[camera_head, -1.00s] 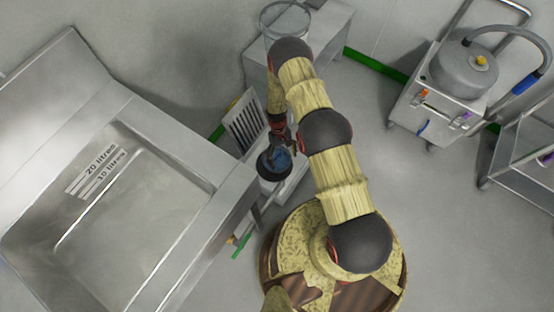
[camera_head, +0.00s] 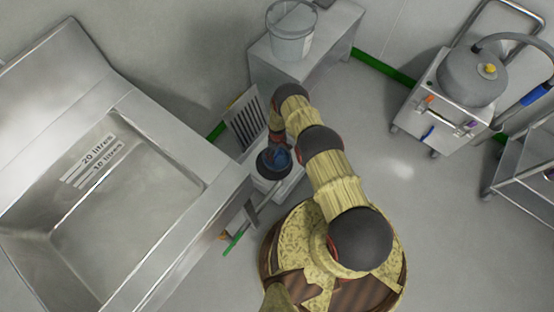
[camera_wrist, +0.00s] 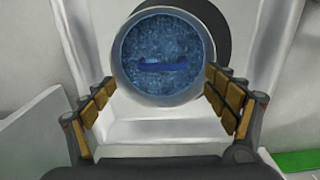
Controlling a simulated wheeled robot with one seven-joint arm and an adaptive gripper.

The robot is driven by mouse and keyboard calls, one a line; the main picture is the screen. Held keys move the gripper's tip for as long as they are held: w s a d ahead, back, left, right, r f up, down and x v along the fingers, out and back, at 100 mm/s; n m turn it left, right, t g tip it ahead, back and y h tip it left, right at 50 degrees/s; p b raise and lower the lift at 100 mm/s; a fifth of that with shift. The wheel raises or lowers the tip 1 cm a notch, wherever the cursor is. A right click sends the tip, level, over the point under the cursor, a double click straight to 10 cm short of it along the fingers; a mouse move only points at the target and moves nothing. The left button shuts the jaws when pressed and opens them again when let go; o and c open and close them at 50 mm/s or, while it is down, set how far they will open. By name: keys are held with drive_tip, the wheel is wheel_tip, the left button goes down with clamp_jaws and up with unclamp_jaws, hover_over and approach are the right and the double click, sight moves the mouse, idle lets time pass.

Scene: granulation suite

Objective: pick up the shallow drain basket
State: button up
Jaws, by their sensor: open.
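The shallow drain basket (camera_wrist: 160,55) shows in the wrist view as a round, pale-rimmed shape with a mottled blue inside and a darker blue bar across its middle. In the head view it is a small blue patch (camera_head: 273,160) inside a dark ring, partly hidden by my arm. My gripper (camera_wrist: 162,92) is open, with one finger on each side of the lower part of the basket. I cannot tell whether the fingers touch the rim. My gripper's fingers are hard to make out in the head view.
A large steel sink (camera_head: 120,215) marked in litres stands at left. A slatted panel (camera_head: 246,122) is beside the arm. A clear bucket (camera_head: 291,35) stands on a steel bench (camera_head: 335,35) behind. A wheeled machine (camera_head: 465,90) and a trolley (camera_head: 525,165) are at right. Open floor lies between.

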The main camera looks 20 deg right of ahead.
sight(277, 156)
drive_tip(key=f+b, duration=0.1)
drive_tip(key=f, duration=0.2)
drive_tip(key=f+b, duration=0.2)
drive_tip(key=f, duration=0.1)
drive_tip(key=shift+s+a+f, duration=0.1)
drive_tip(key=shift+s, duration=0.1)
drive_tip(key=shift+c, duration=1.1)
drive_tip(key=c, duration=1.4)
